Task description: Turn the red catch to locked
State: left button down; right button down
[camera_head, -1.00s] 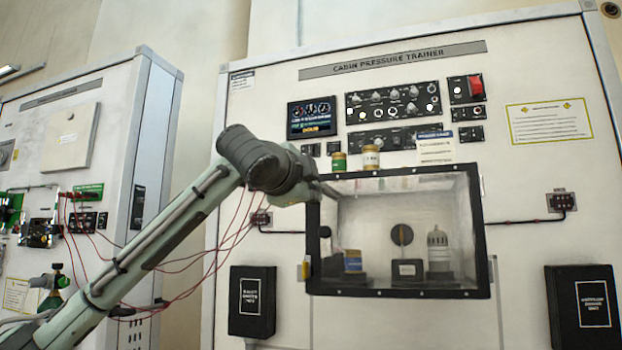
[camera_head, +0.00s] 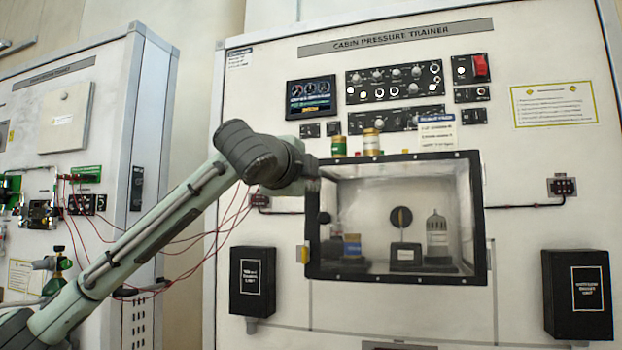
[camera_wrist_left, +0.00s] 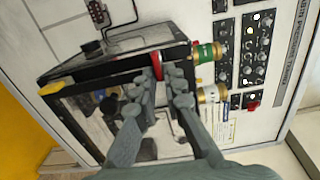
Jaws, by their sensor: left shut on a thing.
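The clear-fronted chamber (camera_head: 480,230) with a black frame is on the trainer panel, and its door is closed in the head view. My left arm reaches its upper left corner, and the left gripper's fingers are mostly hidden there. In the left wrist view the left gripper (camera_wrist_left: 166,82) has its fingertips at the red catch (camera_wrist_left: 157,64) on the chamber's edge. The fingers are shut on it. Only a small red part shows past the fingers, so I cannot tell its exact angle. My right gripper is in neither view.
A red switch (camera_head: 480,66) is at the panel's upper right. Black boxes (camera_head: 252,280) (camera_head: 577,290) flank the chamber below. Thin red wires hang behind my arm.

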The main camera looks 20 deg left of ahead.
pick_arm(q)
jog(key=c, duration=1.7)
grip_release()
jog(key=s, duration=1.2)
jog(key=shift+a, duration=0.2)
